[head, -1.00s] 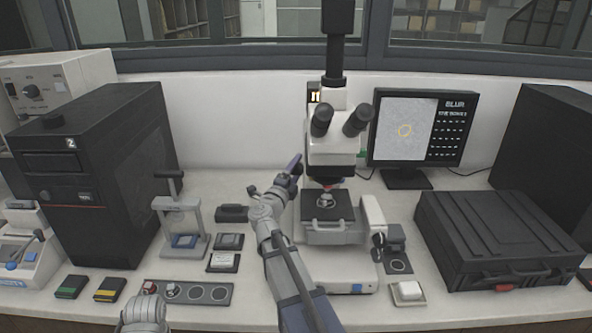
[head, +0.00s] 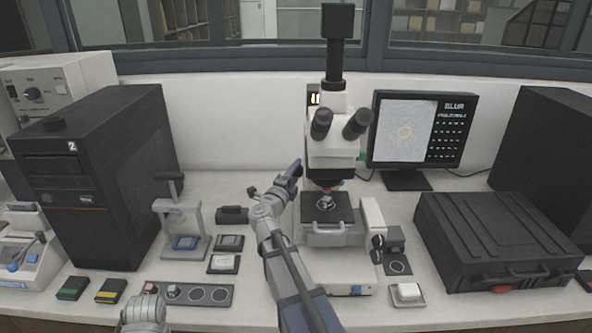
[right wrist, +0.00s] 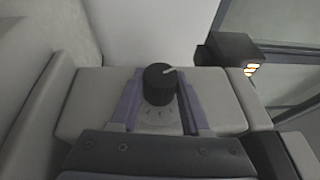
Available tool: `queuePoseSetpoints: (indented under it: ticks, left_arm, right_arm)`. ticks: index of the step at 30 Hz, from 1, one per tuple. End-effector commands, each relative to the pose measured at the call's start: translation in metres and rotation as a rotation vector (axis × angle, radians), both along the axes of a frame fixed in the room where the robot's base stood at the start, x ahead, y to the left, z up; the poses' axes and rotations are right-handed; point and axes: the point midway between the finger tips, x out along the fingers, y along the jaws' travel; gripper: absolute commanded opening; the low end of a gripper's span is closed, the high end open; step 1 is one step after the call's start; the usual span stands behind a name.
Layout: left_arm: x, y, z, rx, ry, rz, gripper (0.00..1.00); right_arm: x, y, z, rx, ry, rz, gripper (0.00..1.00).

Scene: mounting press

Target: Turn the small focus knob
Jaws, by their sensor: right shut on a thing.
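The white microscope (head: 337,140) stands at the centre of the bench, with a small sample on its black stage (head: 338,207). My right gripper (head: 295,170) reaches to the microscope's left side. In the right wrist view, the small black focus knob (right wrist: 160,84), with a white pointer line, sits between the two purple fingers, which are shut on it. Dial marks show below the knob. In the head view the knob is hidden by the gripper. Only a grey part of my left arm shows at the bottom; its gripper is not in view.
The monitor (head: 416,130) reads BLUR and shows a yellow ring on a grey picture. A black case (head: 497,240) lies at right. A small press (head: 181,222) and a black computer tower (head: 100,175) stand at left. Another knob (head: 378,243) is on the microscope's right side.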

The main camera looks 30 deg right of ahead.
Motion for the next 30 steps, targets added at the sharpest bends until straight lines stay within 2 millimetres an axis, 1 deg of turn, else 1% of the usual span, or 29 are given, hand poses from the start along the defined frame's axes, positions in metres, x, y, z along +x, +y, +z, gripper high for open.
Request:
queuePoseSetpoints:
  ticks: [1,7,18,24,30]
  left_arm:
    - [0.0,0.0,0.01,0.0,0.0,0.0,0.76]
    - [0.0,0.0,0.044,0.0,0.0,0.0,0.76]
    - [0.0,0.0,0.112,0.0,0.0,0.0,0.76]
    - [0.0,0.0,0.142,0.0,0.0,0.0,0.76]
    - [0.0,0.0,0.164,0.0,0.0,0.0,0.76]
  right_arm:
    - [-0.001,0.001,0.005,0.016,0.017,0.001,0.0]
    - [0.0,0.001,0.01,0.09,0.134,0.002,0.0]
    - [0.002,0.0,0.011,0.27,0.433,0.0,0.0]
    - [0.003,0.0,0.009,0.365,0.589,0.0,0.0]
    - [0.003,0.0,0.006,0.448,0.725,-0.001,0.0]
